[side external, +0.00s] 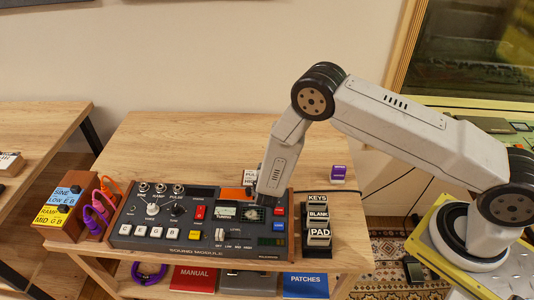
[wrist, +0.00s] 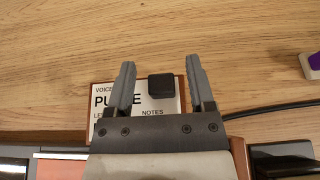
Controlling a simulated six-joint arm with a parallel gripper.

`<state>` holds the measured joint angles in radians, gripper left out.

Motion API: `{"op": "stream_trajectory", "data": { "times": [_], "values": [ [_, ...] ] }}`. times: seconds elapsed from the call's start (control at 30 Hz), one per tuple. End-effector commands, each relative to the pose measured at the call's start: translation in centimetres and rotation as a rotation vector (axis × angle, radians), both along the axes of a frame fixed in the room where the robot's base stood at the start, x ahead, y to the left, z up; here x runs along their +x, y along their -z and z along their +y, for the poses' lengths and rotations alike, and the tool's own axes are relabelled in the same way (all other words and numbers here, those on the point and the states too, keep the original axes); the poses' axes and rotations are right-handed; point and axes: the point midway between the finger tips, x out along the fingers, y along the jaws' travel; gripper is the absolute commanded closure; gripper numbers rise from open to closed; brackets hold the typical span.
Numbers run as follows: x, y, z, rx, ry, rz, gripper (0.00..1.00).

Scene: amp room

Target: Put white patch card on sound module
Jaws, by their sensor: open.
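The white patch card (wrist: 145,103), marked PULSE, has a black knob and a wooden edge. It lies on the table behind the sound module (side external: 197,243); in the side view its white face (side external: 250,176) is partly hidden by my wrist. My gripper (wrist: 162,62) is open above the card, with its fingers to either side of the knob. Whether the fingers touch the card is unclear. In the side view my wrist leans over the module's right part and the fingertips are hidden. An orange card (side external: 232,194) sits at the module's back edge.
A rack (side external: 317,252) with KEYS, BLANK and PAD blocks stands right of the module. A purple-topped block (side external: 338,173) lies behind it. Blue and yellow cards (side external: 66,196) and cables (side external: 97,215) are at the left. The table's back left is clear.

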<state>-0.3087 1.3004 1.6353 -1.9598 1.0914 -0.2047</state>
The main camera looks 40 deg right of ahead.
Motion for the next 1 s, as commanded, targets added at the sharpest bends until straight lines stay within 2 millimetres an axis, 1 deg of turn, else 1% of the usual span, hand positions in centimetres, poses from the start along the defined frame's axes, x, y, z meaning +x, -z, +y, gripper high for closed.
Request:
{"op": "stream_trajectory", "data": {
  "times": [0.17,0.5,0.7,0.8,1.0],
  "values": [
    [-1.1,-0.7,1.3,0.0,-0.004,0.0,0.31],
    [-4.7,-2.7,4.8,0.0,-0.005,0.0,0.31],
    [-6.6,-3.8,6.6,0.0,-0.004,0.0,0.31],
    [-7.1,-4.2,7.3,0.0,-0.003,0.0,0.31],
    [-7.8,-4.5,7.7,-0.001,-0.002,0.001,0.31]
  ]
}}
